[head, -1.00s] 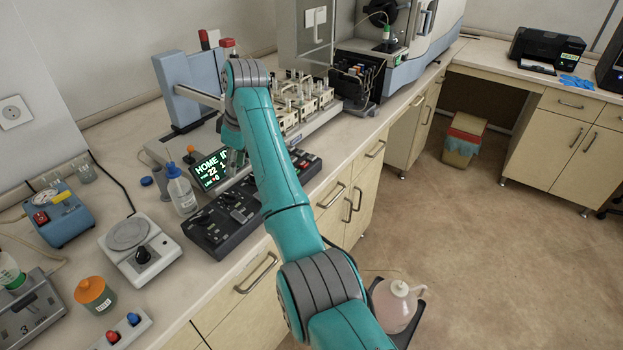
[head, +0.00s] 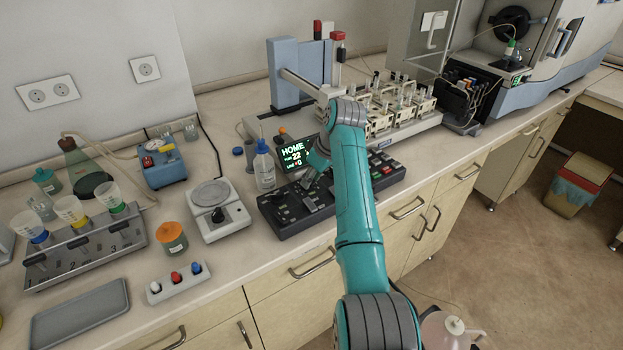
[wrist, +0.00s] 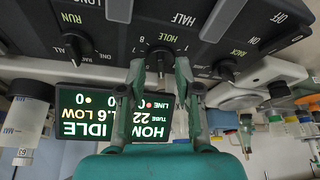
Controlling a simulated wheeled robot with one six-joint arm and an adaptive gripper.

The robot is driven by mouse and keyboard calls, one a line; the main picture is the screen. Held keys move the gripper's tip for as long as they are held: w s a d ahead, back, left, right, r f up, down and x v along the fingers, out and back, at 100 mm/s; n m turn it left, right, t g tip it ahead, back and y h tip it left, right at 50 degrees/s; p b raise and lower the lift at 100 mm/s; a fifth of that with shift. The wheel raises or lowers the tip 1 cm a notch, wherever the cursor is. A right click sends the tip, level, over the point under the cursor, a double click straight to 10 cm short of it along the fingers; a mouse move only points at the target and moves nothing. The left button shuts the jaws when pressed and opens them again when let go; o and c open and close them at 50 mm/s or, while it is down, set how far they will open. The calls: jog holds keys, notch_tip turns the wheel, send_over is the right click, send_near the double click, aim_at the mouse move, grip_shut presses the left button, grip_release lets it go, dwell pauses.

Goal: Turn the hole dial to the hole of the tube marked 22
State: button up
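The hole dial (wrist: 160,62) is a dark knob under the word HOLE on the black control panel (head: 270,207), seen upside down in the wrist view. My gripper (wrist: 161,72) is open, with one finger on each side of the dial; I cannot tell whether either touches it. The dial's exact pointing is unclear. The lit display (wrist: 115,116) reads HOME IDLE and TUBE 22; it also shows in the head view (head: 294,153). In the head view my arm hides much of the gripper and dial. The tube rack (head: 410,112) stands behind the panel; its tube marks are too small to read.
Other knobs, marked RUN/ALL (wrist: 78,45) and RACK (wrist: 227,68), flank the dial. A blue-capped bottle (head: 264,170) stands close to the panel's left end, beside a scale (head: 222,213). The blue-grey post (head: 285,85) rises behind.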

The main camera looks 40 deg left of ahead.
jog(key=shift+a+f, duration=0.25)
jog(key=shift+f, duration=0.25)
grip_shut()
jog(key=shift+m, duration=0.4)
jog(key=m, duration=0.1)
jog(key=m+t, duration=0.1)
jog(key=m, duration=0.1)
jog(key=shift+s+a+m+t+h, duration=0.1)
jog(key=shift+s+m+t+h, duration=0.2)
jog(key=shift+m, duration=0.1)
jog(key=m, duration=0.2)
jog(key=m+t+h, duration=0.1)
jog(key=m, duration=0.1)
jog(key=shift+s+a, duration=0.2)
jog(key=m, duration=0.2)
jog(key=m+t+h, duration=0.1)
jog(key=m, duration=0.1)
jog(key=m+h, duration=0.1)
jog(key=m, duration=0.1)
jog(key=shift+s+a+m, duration=0.15)
jog(key=shift+a+m, duration=0.2)
jog(key=shift+m, duration=0.05)
jog(key=m+h, duration=0.1)
jog(key=m, duration=0.3)
jog(key=m+h, duration=0.1)
jog(key=shift+a+m+h, duration=0.3)
jog(key=shift+m, duration=0.1)
